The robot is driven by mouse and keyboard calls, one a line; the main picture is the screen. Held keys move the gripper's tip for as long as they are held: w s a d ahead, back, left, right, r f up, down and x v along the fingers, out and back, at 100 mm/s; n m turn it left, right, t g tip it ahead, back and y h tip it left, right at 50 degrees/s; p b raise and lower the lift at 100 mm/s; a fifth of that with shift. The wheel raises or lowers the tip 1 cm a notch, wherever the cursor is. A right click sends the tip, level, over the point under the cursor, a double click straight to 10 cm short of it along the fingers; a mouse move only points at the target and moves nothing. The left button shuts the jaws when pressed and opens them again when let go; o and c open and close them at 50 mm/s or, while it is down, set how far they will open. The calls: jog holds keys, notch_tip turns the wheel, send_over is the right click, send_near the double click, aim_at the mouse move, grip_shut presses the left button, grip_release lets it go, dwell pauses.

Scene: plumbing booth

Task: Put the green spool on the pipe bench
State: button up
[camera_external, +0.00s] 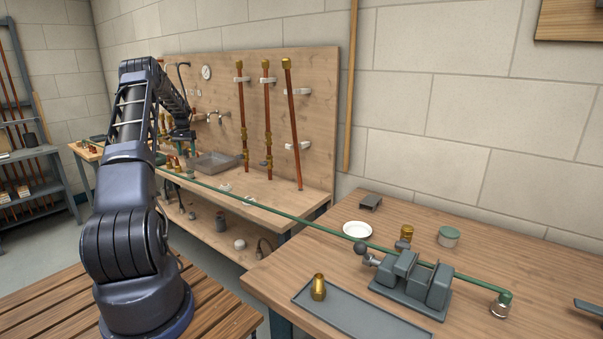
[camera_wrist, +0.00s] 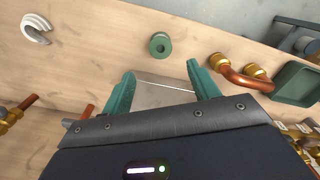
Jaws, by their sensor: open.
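The green spool (camera_wrist: 160,45), a small round with a dark centre hole, shows in the wrist view on a pale wooden surface just beyond my fingertips. I cannot make it out surely in the external view. My gripper (camera_wrist: 160,70) is open, with its two green fingers apart and nothing between them. In the external view my gripper (camera_external: 182,136) hangs over the back bench (camera_external: 262,198). The front bench (camera_external: 270,264) carries a vise (camera_external: 410,282) and a long thin green pipe (camera_external: 290,216). I cannot tell which bench is the pipe bench.
A copper elbow (camera_wrist: 238,75) with brass ends and a dark green tray (camera_wrist: 298,82) lie right of the spool. A white hook-shaped piece (camera_wrist: 36,28) lies left. Upright copper pipes (camera_external: 267,120) stand by the backboard.

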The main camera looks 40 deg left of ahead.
jog(key=w+d+r+m+y, duration=0.1)
jog(key=w+d+r, duration=0.2)
jog(key=d+r, duration=0.7)
jog(key=w+d+r+m, duration=0.1)
jog(key=w+d+r, duration=0.2)
jog(key=d+r, duration=0.65)
jog(key=s+d+r+t, duration=0.1)
jog(key=s+d+r, duration=0.15)
jog(key=d, duration=0.55)
jog(key=s+d+r, duration=0.1)
jog(key=d+r, duration=0.3)
jog(key=d, duration=0.5)
jog(key=s+d+r+t, duration=0.15)
jog(key=d+r, duration=0.25)
jog(key=d, duration=0.4)
jog(key=s+d+r+m, duration=0.2)
jog(key=s+d+r, duration=0.1)
jog(key=s+d, duration=1.25)
jog(key=s+d+f+t, duration=0.1)
jog(key=s+d+f, duration=0.2)
jog(key=s+d, duration=0.3)
jog(key=s+d+f+m+t+h, duration=0.1)
jog(key=s+d+f, duration=0.2)
jog(key=s+d, duration=0.4)
jog(key=s, duration=0.5)
jog(key=shift+f, duration=0.25)
